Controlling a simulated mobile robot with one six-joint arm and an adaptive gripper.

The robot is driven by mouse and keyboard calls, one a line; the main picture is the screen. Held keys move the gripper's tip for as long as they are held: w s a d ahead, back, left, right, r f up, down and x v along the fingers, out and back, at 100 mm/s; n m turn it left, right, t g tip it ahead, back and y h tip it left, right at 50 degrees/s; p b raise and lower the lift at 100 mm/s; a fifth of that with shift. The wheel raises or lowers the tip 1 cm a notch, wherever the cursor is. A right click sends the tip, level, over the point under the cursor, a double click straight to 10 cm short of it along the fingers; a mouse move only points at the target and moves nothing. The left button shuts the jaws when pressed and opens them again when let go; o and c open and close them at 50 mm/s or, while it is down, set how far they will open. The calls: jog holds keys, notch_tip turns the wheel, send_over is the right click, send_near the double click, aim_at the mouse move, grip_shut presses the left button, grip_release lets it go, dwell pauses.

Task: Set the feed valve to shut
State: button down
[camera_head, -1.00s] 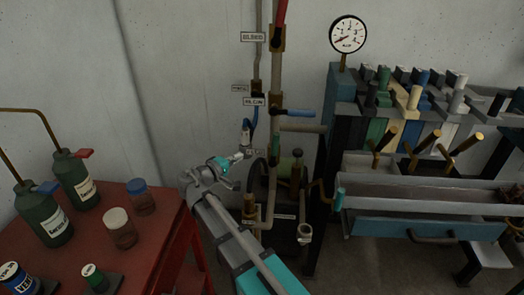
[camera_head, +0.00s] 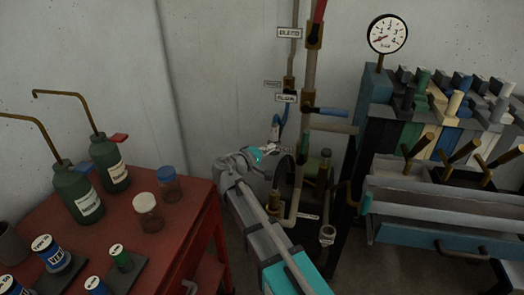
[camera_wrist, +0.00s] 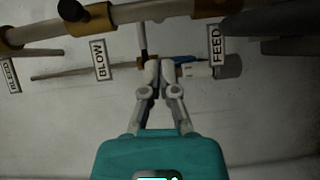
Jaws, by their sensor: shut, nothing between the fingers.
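The FEED label (camera_wrist: 216,45) hangs right of centre in the wrist view. Just below and left of it, a blue piece (camera_wrist: 186,59) and a pale cylinder with a grey end (camera_wrist: 228,67) show partly behind my fingers. They appear to be the feed valve's parts, but its handle position is unclear. My gripper (camera_wrist: 160,66) is shut and empty, its tips beside or touching these parts; contact cannot be told. In the head view my gripper (camera_head: 286,150) is low beside the pipes, below a blue hanging piece (camera_head: 282,120).
A blue lever (camera_head: 331,112) and a red lever (camera_head: 319,10) stick out nearby. A gauge (camera_head: 387,34) and lever rack stand right; a red table (camera_head: 150,240) with bottles is left.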

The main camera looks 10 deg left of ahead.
aim_at(304, 146)
jog(key=w+d, duration=0.6)
jog(key=d, duration=0.1)
jog(key=shift+d+f+b, duration=0.3)
jog(key=shift+d+f, duration=0.05)
jog(key=shift+d, duration=0.05)
jog(key=shift+s+a+r, duration=0.1)
jog(key=shift+a, duration=0.1)
